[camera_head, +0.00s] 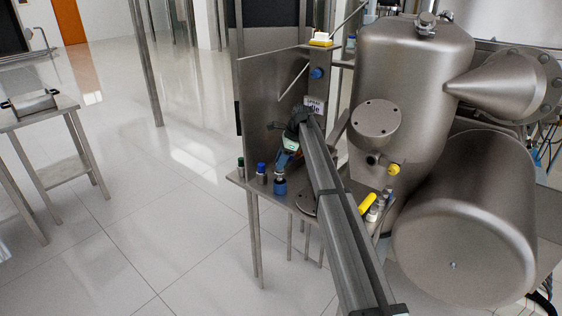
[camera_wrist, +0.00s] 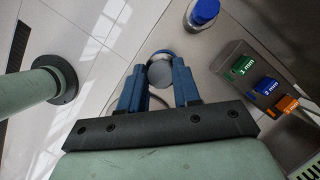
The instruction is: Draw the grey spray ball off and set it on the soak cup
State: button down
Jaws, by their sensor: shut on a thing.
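The grey spray ball (camera_wrist: 161,73) shows in the wrist view between the two blue fingers of my gripper (camera_wrist: 160,78), which are shut on it. A ring-like edge, pale and blue, shows just behind the ball; I cannot tell what it belongs to. In the head view my gripper (camera_head: 285,160) is over the left part of the steel shelf (camera_head: 305,207), above a blue-banded vessel (camera_head: 280,187). The ball is hidden or too small there. I cannot tell for certain which vessel is the soak cup.
A grey rack (camera_wrist: 236,58) with green, blue and orange labelled pieces is to the right. A large steel tank (camera_head: 412,80) rises at right.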

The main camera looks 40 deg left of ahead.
jog(key=shift+f, duration=0.3)
jog(key=shift+f, duration=1.45)
jog(key=c, duration=1.2)
grip_release()
jog(key=shift+f, duration=0.2)
jog(key=shift+c, duration=0.2)
jog(key=shift+o, duration=0.7)
jog(key=shift+r, duration=0.1)
jog(key=o, duration=0.4)
